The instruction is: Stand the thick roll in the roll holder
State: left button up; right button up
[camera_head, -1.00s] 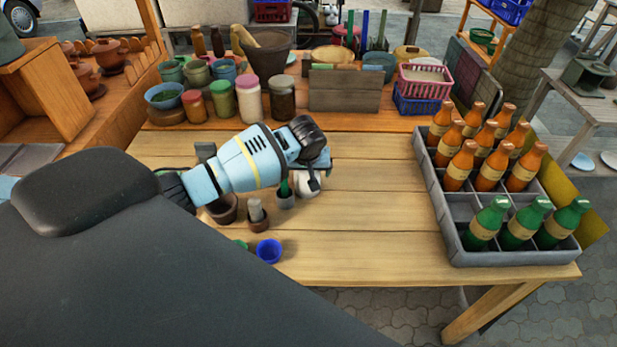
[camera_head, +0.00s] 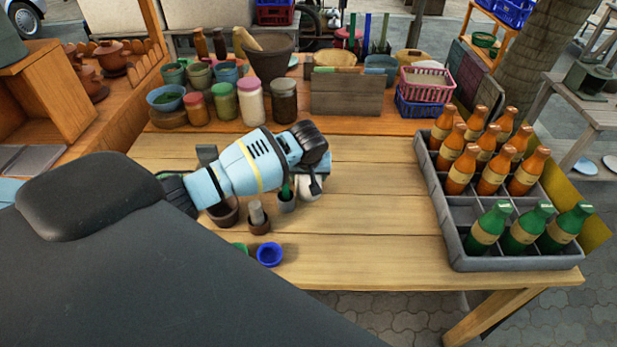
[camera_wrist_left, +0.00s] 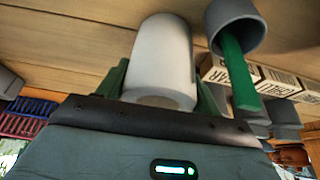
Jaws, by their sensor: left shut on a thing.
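The thick white roll (camera_wrist_left: 158,55) is between the fingers of my left gripper (camera_wrist_left: 164,85) in the left wrist view. The gripper is shut on it, and the roll's near end faces the camera. In the head view my left gripper (camera_head: 313,180) is over the middle of the table, mostly covering the white roll (camera_head: 303,192). A small grey cup (camera_head: 287,204) with a green stick stands just left of the roll. A brown pot (camera_head: 259,228) holds a thin grey roll. Another brown pot (camera_head: 223,215) is partly under my wrist. I cannot tell which is the roll holder.
A blue cup (camera_head: 270,253) stands near the front edge, partly beside my arm. A grey crate (camera_head: 510,262) of orange and green bottles fills the right side. Jars and bowls line the back, with a wooden box (camera_head: 346,95). The table (camera_head: 375,225) is clear between gripper and crate.

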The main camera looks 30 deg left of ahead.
pick_arm(q)
notch_tip(320, 180, up, 10)
jog(key=shift+p, duration=0.5)
